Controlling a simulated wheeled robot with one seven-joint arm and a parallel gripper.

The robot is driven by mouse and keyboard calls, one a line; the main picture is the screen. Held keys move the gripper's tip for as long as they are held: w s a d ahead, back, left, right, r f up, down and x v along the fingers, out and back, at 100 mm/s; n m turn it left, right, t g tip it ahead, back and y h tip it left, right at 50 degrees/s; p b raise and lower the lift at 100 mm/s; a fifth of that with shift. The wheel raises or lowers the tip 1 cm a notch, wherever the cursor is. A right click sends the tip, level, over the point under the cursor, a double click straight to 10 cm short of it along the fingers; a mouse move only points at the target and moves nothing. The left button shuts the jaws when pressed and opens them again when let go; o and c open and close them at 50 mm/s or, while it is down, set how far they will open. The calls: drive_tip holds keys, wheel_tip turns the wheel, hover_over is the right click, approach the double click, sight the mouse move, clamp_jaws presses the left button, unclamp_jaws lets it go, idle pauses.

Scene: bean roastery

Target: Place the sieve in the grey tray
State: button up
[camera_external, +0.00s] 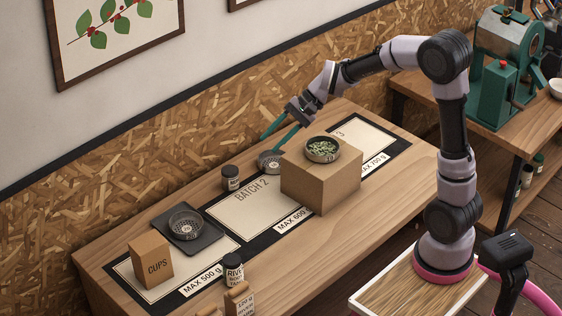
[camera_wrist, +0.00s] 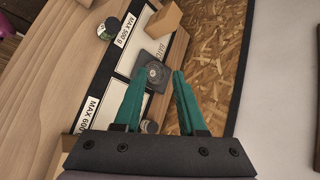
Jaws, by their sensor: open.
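A round, dark perforated sieve (camera_external: 186,224) sits in the flat dark grey tray (camera_external: 207,242) at the left of the table. The sieve (camera_wrist: 155,74) and the tray (camera_wrist: 150,50) also show in the wrist view, beyond my fingertips. My gripper (camera_external: 269,142) is open and empty, its teal fingers pointing down and left above the back of the table. It is well apart from the tray. In the wrist view my gripper (camera_wrist: 159,76) has its fingers spread. A second round grey metal dish (camera_external: 269,160) stands below my gripper, partly hidden by a cardboard box; I cannot tell whether it is perforated.
The cardboard box (camera_external: 310,187) carries a bowl of green beans (camera_external: 322,149). A small dark jar (camera_external: 231,178) stands at the back. The CUPS box (camera_external: 151,260) and another jar (camera_external: 233,270) stand near the tray. The BATCH 2 mat (camera_external: 245,207) has clear room.

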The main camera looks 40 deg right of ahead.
drive_tip(key=s+d+r+n+t+h, duration=0.1)
drive_tip(key=s+d, duration=0.3)
drive_tip(key=s, duration=0.4)
drive_tip(key=s+d+r+n+t+h, duration=0.1)
drive_tip(key=s+d+r+n+h, duration=0.2)
drive_tip(key=s, duration=0.5)
drive_tip(key=s+d+r+n+t+h, duration=0.1)
drive_tip(key=s+d+r+n+h, duration=0.1)
drive_tip(key=s+d, duration=0.4)
drive_tip(key=shift+s+r+n+h, duration=0.45)
drive_tip(key=shift+s+n, duration=0.45)
drive_tip(key=shift+s, duration=0.3)
